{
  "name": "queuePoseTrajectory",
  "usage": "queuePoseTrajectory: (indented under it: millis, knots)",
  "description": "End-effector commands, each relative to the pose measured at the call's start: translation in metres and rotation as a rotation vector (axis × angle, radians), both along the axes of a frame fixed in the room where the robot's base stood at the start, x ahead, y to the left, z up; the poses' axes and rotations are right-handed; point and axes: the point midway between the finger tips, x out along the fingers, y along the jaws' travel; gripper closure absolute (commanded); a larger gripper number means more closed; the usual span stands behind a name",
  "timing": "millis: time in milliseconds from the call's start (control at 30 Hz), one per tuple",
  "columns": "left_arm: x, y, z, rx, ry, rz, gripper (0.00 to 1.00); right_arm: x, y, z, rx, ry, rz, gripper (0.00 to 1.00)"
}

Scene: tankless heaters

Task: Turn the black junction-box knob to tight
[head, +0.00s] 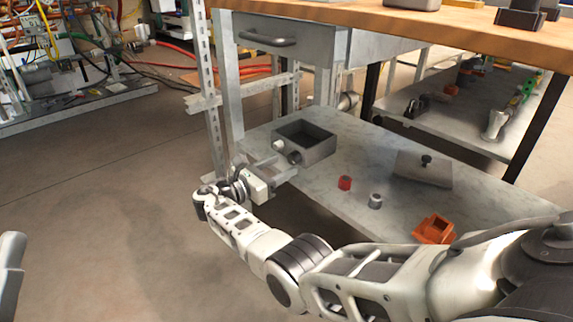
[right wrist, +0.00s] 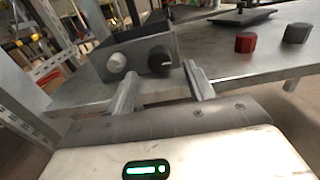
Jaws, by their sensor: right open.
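The black knob (right wrist: 160,62) is on the front face of the grey open-topped junction box (head: 316,150). It has a small light mark on its face, and it also shows in the head view (head: 295,158). A light grey knob (right wrist: 117,65) sits to its left on the same face. My right gripper (head: 276,168) is in front of the box, open and empty. In the right wrist view its fingers (right wrist: 160,84) stand to either side below the black knob, with a gap to it. Only a pale part of my left arm shows at the left edge of the head view.
The box stands on a grey lower shelf (head: 330,195). A red knob-like piece (head: 345,183), a grey one (head: 375,200), a grey plate with a black knob (head: 424,168) and an orange part (head: 434,229) lie to the right. A metal upright (head: 207,90) and a wooden tabletop (head: 400,22) are nearby.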

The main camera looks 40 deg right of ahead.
Motion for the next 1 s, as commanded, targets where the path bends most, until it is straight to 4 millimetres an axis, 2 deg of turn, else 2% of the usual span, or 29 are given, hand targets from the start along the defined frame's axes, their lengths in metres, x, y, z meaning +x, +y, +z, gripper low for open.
queuePoseTrajectory:
  millis: [100,200,567,733,867,1000]
  knots:
    - [-0.005,-0.002,0.006,0.017,-0.073,-0.003,0.64,0.001,-0.017,-0.002,0.0,-0.001,-0.001,0.47]
    - [-0.008,-0.004,0.01,0.03,-0.112,-0.008,0.64,0.002,-0.025,-0.001,0.0,-0.001,-0.001,0.47]
    - [-0.009,-0.004,0.016,0.034,-0.146,-0.006,0.64,0.003,-0.03,0.0,0.001,-0.001,0.0,0.47]
    - [-0.009,-0.004,0.016,0.034,-0.145,-0.007,0.64,0.002,-0.029,0.0,0.001,-0.001,0.0,0.91]
    - [-0.009,-0.004,0.016,0.035,-0.142,-0.006,0.64,0.002,-0.029,0.0,0.001,-0.005,0.0,0.91]
    - [-0.008,-0.004,0.015,0.031,-0.126,-0.009,0.64,0.002,-0.03,0.001,0.006,-0.095,-0.002,0.91]
